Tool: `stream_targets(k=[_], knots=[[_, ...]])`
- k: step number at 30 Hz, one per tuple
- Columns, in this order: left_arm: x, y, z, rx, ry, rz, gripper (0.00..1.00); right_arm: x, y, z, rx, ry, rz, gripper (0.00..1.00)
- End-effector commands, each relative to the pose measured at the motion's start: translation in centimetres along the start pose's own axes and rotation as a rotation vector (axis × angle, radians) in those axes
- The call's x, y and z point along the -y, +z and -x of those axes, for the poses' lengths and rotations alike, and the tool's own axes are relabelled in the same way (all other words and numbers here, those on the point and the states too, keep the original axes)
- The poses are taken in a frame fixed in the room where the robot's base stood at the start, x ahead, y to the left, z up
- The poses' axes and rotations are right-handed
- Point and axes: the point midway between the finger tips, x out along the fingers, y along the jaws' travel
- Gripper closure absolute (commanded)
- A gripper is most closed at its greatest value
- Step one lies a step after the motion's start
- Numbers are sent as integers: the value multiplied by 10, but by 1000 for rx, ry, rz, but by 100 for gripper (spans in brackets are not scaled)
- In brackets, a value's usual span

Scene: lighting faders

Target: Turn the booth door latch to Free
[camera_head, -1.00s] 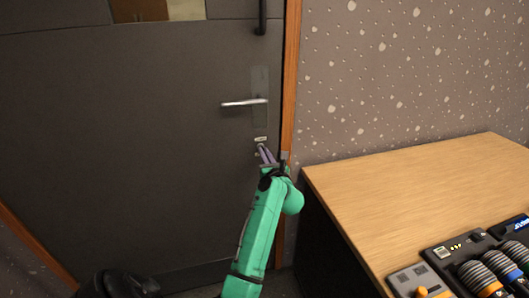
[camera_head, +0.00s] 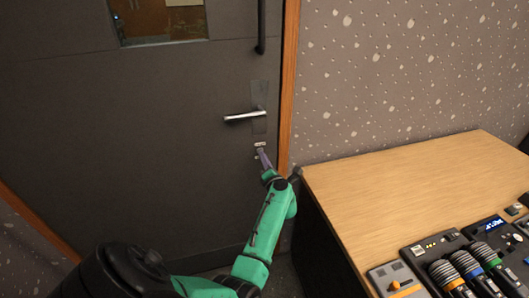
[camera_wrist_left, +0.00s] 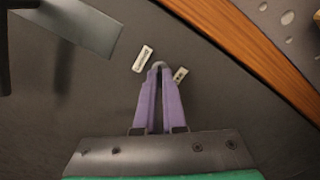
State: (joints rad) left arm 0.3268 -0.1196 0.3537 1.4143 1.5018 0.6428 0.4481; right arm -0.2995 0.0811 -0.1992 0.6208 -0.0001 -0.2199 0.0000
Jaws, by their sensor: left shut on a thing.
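The booth door (camera_head: 130,150) is dark grey and shut in its wooden frame. My left gripper (camera_head: 261,153) reaches up to the door below the lever handle, near its right edge. In the left wrist view its purple fingers (camera_wrist_left: 160,72) are closed together on the small grey latch (camera_wrist_left: 160,65), which is mostly hidden between the tips. A small pale label plate (camera_wrist_left: 143,58) lies to the left of the tips and another small plate (camera_wrist_left: 181,74) to the right. Their lettering is too small to read. My right gripper is not in view.
The silver lever handle (camera_head: 245,116) sits just above the latch, and a black pull bar (camera_head: 261,25) is higher up. The wooden door frame (camera_head: 289,80) is close on the right. A wooden desk (camera_head: 400,190) with fader consoles (camera_head: 440,260) stands at the right.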

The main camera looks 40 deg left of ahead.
Motion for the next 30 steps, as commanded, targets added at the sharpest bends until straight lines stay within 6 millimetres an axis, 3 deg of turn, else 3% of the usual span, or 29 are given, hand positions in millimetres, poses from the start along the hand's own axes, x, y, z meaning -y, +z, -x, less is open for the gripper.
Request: stream_targets(k=[3, 15, 30], knots=[[-2, 0, 0, -5, -3, -112, 100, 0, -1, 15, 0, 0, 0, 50], [0, -1, 0, -5, -2, -457, 100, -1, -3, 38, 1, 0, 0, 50], [2, -3, 0, -5, -1, -647, 100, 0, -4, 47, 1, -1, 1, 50]])
